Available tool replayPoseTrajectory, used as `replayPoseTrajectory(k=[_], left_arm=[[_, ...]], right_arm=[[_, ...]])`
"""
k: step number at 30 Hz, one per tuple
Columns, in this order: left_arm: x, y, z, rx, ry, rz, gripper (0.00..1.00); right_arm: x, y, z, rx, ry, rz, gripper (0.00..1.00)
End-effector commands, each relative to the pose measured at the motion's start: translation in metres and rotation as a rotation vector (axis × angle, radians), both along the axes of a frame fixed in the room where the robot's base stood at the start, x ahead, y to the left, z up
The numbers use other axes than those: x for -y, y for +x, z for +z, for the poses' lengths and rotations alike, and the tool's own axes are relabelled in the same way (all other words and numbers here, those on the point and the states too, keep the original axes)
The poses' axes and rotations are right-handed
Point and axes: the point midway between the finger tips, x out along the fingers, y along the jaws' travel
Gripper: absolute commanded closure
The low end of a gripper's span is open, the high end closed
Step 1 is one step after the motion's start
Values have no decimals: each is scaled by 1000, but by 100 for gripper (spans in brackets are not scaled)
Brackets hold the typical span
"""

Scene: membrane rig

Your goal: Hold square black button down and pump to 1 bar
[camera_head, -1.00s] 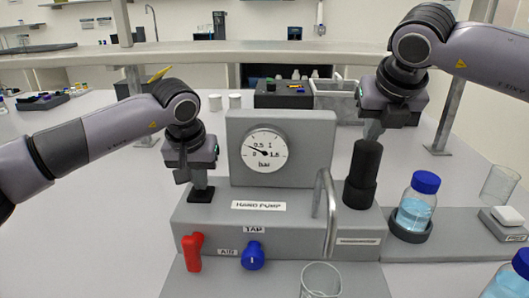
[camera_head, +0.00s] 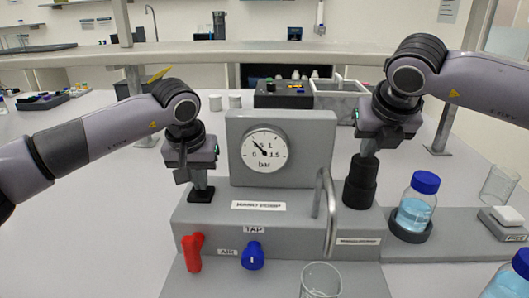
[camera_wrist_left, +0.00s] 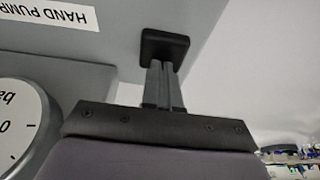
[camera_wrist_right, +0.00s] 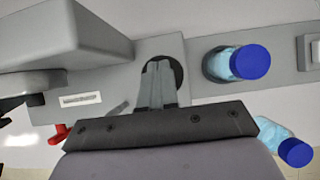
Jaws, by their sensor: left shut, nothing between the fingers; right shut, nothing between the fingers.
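The square black button (camera_head: 201,194) is at the left of the grey hand pump block (camera_head: 300,215). My left gripper (camera_head: 199,184) is shut, its fingertips down on the button; the left wrist view shows them meeting the button (camera_wrist_left: 165,45). The black pump cylinder (camera_head: 360,183) stands upright at the block's right end. My right gripper (camera_head: 367,154) is shut, with its fingertips on top of the cylinder; part of the cylinder (camera_wrist_right: 179,72) shows behind the fingers in the right wrist view. The gauge (camera_head: 263,150) needle points to the upper left, near the 0.5 label.
A red air tap (camera_head: 192,252) and a blue tap (camera_head: 253,256) are on the block's front. A bent metal tube (camera_head: 330,215) rises between gauge and cylinder, above a glass beaker (camera_head: 321,279). A blue-capped bottle (camera_head: 416,205) stands close right of the cylinder.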

Motion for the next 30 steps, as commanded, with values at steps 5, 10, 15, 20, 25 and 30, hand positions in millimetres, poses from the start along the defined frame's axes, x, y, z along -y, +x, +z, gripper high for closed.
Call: replayPoseTrajectory(k=[5, 10, 15, 20, 25, 30], left_arm=[[1, -3, -8, -18, 4, -3, 100], [1, -3, -8, -18, 4, -3, 100], [1, -3, -8, -18, 4, -3, 100], [1, -3, -8, -18, 4, -3, 100], [1, -3, -8, -18, 5, -3, 100], [1, -3, -8, -17, 5, -3, 100]], right_arm=[[0, -1, -10, -6, -2, 1, 100], [0, -1, -16, -7, -2, 2, 100], [0, -1, -12, -6, -2, 1, 100], [0, -1, 2, -6, -1, 0, 100], [0, -1, 19, -4, -1, 0, 100], [0, 0, 33, -4, -1, 0, 100]])
